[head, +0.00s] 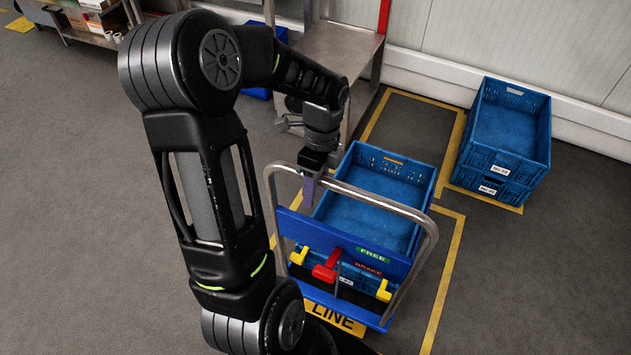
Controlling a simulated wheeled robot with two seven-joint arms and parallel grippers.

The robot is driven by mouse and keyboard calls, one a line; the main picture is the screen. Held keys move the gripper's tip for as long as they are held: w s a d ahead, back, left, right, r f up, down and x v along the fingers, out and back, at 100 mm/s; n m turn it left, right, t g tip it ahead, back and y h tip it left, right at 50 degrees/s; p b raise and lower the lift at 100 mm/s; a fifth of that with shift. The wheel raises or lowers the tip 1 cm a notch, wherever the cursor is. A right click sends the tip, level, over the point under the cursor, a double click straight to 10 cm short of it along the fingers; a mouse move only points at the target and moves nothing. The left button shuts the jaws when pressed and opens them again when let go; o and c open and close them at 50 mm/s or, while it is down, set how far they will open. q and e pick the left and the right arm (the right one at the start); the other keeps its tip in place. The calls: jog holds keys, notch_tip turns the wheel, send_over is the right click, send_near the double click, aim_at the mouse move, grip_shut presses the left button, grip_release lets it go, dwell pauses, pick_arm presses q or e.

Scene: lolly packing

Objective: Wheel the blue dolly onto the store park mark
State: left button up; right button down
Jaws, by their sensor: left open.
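The blue dolly (316,232) stands on the floor with a silver tube handle (428,250) at its near side. Its panel has a green FREE label (373,254), a red BRAKE label (368,269) and a red lever (325,271); I cannot tell which setting the lever is at. A blue crate (424,187) rides on it. My left gripper (309,192) is open and points down at the handle's top bar, left of the middle; contact is unclear. A yellow LINE plate (335,317) lies at the dolly's near end. No store label is readable. My right gripper is out of view.
Stacked blue crates (512,125) stand at the right on a yellow-edged floor patch. A yellow-outlined bay (410,120) lies behind the dolly near the wall. A metal table (335,50) with a red post stands at the back. Open grey floor lies left and lower right.

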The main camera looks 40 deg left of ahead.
pick_arm(q)
grip_shut()
dwell(0.4)
jog(key=shift+w, duration=0.15)
dwell(0.9)
